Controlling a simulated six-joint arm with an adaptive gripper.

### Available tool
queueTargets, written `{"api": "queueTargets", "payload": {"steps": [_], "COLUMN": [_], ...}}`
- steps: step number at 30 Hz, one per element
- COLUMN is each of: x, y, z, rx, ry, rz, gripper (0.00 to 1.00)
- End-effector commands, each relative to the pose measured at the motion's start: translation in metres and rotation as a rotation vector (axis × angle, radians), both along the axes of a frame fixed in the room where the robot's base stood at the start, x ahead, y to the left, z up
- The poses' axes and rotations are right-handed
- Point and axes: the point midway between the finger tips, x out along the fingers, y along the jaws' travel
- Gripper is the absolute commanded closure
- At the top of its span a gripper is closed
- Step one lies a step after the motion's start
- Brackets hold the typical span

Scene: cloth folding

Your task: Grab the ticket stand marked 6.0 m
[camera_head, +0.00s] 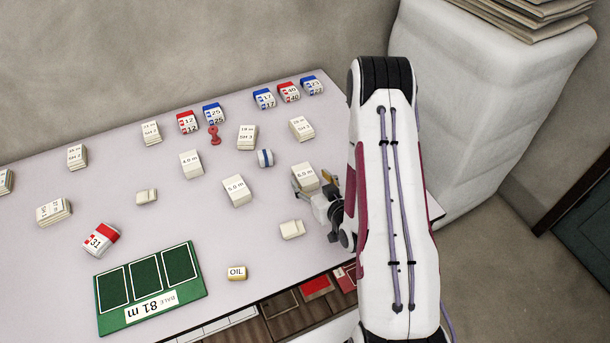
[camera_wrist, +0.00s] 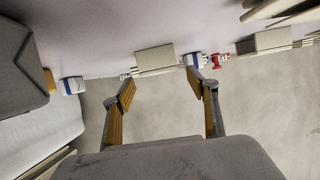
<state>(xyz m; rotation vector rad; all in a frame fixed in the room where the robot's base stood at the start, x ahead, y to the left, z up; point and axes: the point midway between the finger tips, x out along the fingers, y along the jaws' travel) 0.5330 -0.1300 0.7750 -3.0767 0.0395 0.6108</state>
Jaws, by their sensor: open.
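The ticket stand marked 6.0 m (camera_head: 305,174) is a cream block on the table in the head view, left of my arm. My gripper (camera_head: 313,187) is open, low over the table at the near side of this stand, with its fingers close to it. In the wrist view my gripper (camera_wrist: 162,80) has its two fingers spread and empty. A cream block (camera_wrist: 154,59) shows beyond the gap between the fingertips; its marking cannot be read there, so I cannot tell which stand it is.
Stands marked 5.0 m (camera_head: 237,190) and 4.0 m (camera_head: 191,164) are to the left. A blue-and-white roll (camera_head: 265,158) and a small cream block (camera_head: 292,229) are nearby. A green board (camera_head: 150,288) and an OIL can (camera_head: 237,273) lie toward the front.

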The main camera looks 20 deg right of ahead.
Motion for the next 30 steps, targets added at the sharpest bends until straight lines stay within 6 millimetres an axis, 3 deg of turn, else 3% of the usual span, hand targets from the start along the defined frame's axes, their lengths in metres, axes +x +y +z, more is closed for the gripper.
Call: {"api": "queueTargets", "payload": {"steps": [10,28,30], "x": [0.030,0.033,0.033], "y": [0.001,0.000,0.000], "z": [-0.011,-0.013,-0.013], "rx": [0.000,0.001,0.001], "ry": [0.000,0.001,0.001], "rz": [0.001,0.000,0.000], "gripper": [0.42,0.42,0.57]}}
